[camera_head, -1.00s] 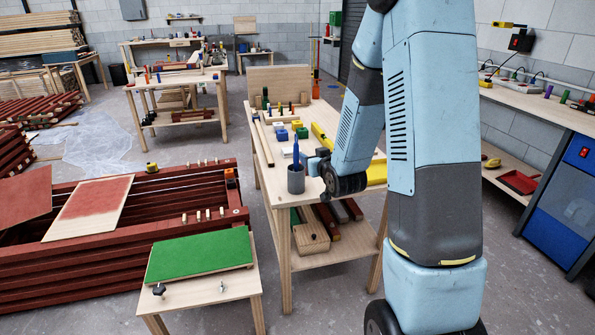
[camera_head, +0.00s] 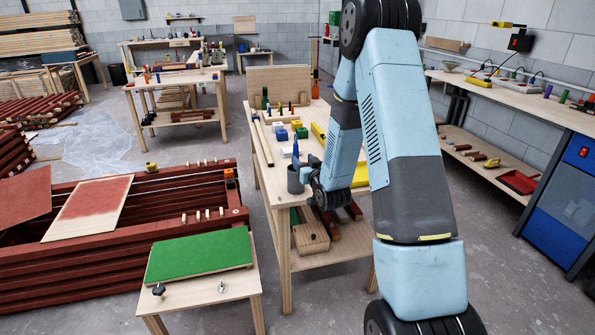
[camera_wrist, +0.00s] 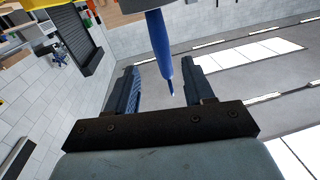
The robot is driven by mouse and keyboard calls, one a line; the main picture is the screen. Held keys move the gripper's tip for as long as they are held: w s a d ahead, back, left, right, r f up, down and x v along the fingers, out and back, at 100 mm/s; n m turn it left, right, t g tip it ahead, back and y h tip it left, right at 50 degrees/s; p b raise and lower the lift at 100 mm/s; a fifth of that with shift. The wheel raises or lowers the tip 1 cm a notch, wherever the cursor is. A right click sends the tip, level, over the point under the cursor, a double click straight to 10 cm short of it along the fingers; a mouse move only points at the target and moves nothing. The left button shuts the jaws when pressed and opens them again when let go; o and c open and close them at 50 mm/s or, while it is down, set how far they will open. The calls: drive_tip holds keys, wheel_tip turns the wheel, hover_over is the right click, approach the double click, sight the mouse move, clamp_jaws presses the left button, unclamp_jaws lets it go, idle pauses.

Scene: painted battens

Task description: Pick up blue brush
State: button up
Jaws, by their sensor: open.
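The blue brush (camera_head: 295,151) stands upright in a dark grey cup (camera_head: 294,182) at the near end of the middle workbench (camera_head: 285,207). My gripper (camera_head: 305,170) is at the right side of the cup and brush, low over the bench. In the wrist view, my gripper (camera_wrist: 160,72) has its two dark fingers apart. The blue brush (camera_wrist: 160,45) shows between them, with a visible gap on each side. I cannot tell how deep it sits between the fingers.
A yellow level (camera_head: 318,131) lies behind my arm. A green-topped board (camera_head: 200,255) on a small table is at front left. Red battens (camera_head: 110,255) are stacked at left.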

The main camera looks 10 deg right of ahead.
sight(297, 153)
drive_tip(key=shift+w+a+r, duration=0.1)
drive_tip(key=shift+w+a, duration=0.1)
drive_tip(key=shift+w, duration=0.9)
drive_tip(key=shift+w+a+r, duration=0.1)
drive_tip(key=shift+w+a, duration=0.1)
drive_tip(key=shift+w, duration=0.9)
drive_tip(key=shift+w+a, duration=0.2)
drive_tip(key=shift+w, duration=0.9)
drive_tip(key=shift+c, duration=0.5)
clamp_jaws()
